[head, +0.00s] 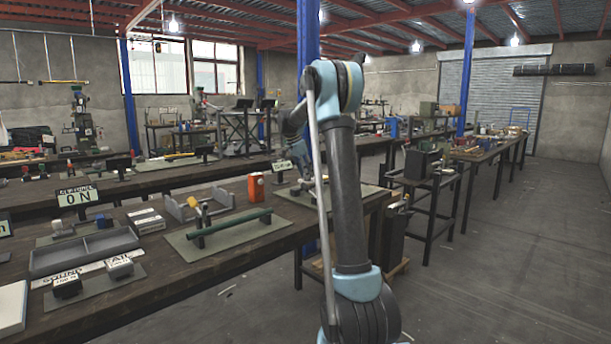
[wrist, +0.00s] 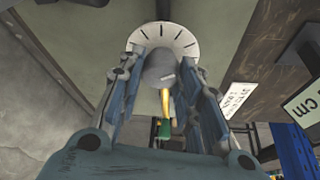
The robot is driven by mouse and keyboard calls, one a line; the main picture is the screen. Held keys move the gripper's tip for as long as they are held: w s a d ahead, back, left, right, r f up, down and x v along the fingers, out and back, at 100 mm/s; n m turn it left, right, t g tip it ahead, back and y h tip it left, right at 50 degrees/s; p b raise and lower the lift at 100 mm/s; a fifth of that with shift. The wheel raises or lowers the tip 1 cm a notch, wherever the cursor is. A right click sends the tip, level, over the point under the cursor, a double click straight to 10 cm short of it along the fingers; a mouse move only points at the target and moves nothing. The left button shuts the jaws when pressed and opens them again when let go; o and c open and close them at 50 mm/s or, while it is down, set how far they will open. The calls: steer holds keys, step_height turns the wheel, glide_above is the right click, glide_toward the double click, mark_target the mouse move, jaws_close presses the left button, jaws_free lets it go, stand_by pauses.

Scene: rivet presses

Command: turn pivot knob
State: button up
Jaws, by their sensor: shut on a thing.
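The pivot knob (wrist: 160,68) is a rounded grey knob in front of a white dial plate (wrist: 163,38) with black tick marks, in the upper middle of the wrist view. My gripper (wrist: 161,72) has a finger on each side of the knob and is shut on it. A narrow yellow and green piece (wrist: 164,108) shows below the knob, partly between the fingers. In the head view my arm hides the knob and most of the gripper.
The dark workbench (head: 150,290) carries a green rod (head: 230,228) on a mat, an orange box (head: 256,187) and a grey tray (head: 85,250). A small sign (head: 282,165) stands near my arm. Another dark stand (head: 430,190) is at right, with open floor (head: 510,270) beyond.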

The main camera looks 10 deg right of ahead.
stand_by(0.3)
steer(key=o, duration=1)
steer(key=v, duration=1.2)
steer(key=shift+s, duration=0.1)
steer(key=s+d+f+n+y, duration=0.1)
steer(key=s+d+f+n, duration=0.1)
steer(key=s, duration=0.8)
steer(key=s+d+f+n, duration=0.2)
steer(key=s+f+n, duration=0.1)
steer(key=s, duration=0.7)
steer(key=s+d+f+n+y, duration=0.1)
steer(key=s+f+n, duration=0.1)
steer(key=s, duration=0.8)
steer(key=s+f+n, duration=0.2)
steer(key=s+f, duration=0.5)
steer(key=s, duration=0.1)
steer(key=s+f+n+y, duration=0.1)
steer(key=s+f+n, duration=0.1)
steer(key=s+f, duration=0.6)
steer(key=s+f+n+y, duration=0.1)
steer(key=s+f+n, duration=0.2)
steer(key=s+f, duration=0.4)
steer(key=shift+s+a+f+t, duration=0.15)
steer(key=shift+s+f+t, duration=0.2)
steer(key=shift+s, duration=0.4)
